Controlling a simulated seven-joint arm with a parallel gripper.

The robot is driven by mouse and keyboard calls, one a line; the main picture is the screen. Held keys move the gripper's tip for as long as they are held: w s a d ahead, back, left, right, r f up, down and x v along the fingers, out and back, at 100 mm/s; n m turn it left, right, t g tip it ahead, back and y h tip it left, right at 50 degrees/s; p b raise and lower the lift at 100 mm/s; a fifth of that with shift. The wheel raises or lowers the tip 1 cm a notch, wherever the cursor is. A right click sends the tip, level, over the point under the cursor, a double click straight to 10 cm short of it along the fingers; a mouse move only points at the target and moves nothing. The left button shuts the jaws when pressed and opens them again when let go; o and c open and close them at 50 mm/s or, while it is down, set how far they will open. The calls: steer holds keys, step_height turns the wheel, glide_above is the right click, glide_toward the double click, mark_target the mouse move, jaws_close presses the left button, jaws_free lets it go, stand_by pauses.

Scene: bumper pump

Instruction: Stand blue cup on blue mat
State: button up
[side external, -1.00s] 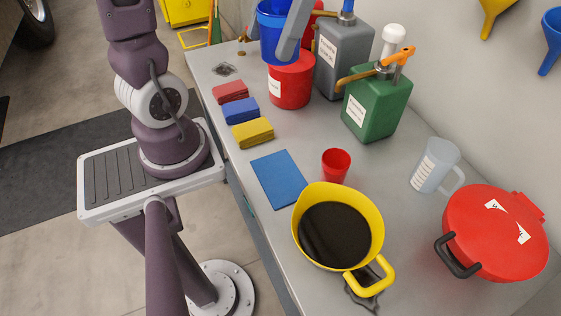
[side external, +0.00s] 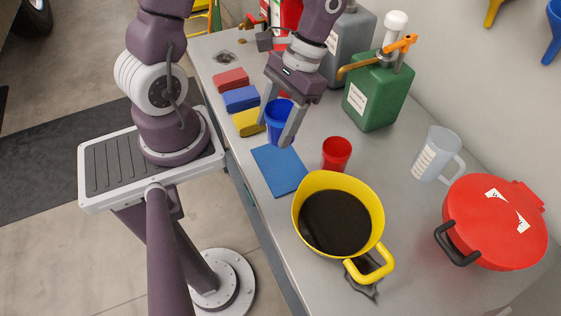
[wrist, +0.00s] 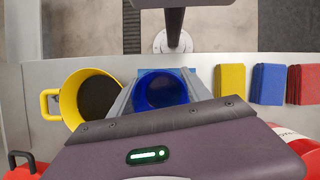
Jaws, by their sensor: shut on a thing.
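My gripper (side external: 279,119) is shut on the blue cup (side external: 276,114), with one finger on each side of it. The cup looks upright, and its open top shows between the fingers in the wrist view (wrist: 160,92). The blue mat (side external: 279,172) lies flat on the bench, just below and in front of the cup in the side view. In the wrist view a strip of the mat (wrist: 187,72) shows beside the cup; the rest is hidden. I cannot tell whether the cup's base is touching anything.
A red cup (side external: 336,153) stands right of the mat. A yellow pan of dark liquid (side external: 336,222) stands in front, its handle over a dark spill. Yellow (side external: 249,121), blue (side external: 241,98) and red (side external: 231,79) folded cloths lie behind. A green jug (side external: 377,96) is at right.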

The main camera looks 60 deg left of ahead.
step_height(320, 180, down, 10)
steer(key=shift+r, duration=0.15)
steer(key=o, duration=1.5)
steer(key=d+v, duration=0.1)
steer(key=v, duration=1.1)
steer(key=s+r+t, duration=0.3)
steer(key=r, duration=0.2)
steer(key=s+d+r+m+t, duration=0.1)
steer(key=s+r+t, duration=0.2)
steer(key=r, duration=0.3)
steer(key=s+r+m+t+y, duration=0.1)
steer(key=s+r+t, duration=0.2)
steer(key=r, duration=0.3)
steer(key=shift+d+r+t, duration=0.15)
steer(key=shift+d+t, duration=0.1)
steer(key=shift+t, duration=0.45)
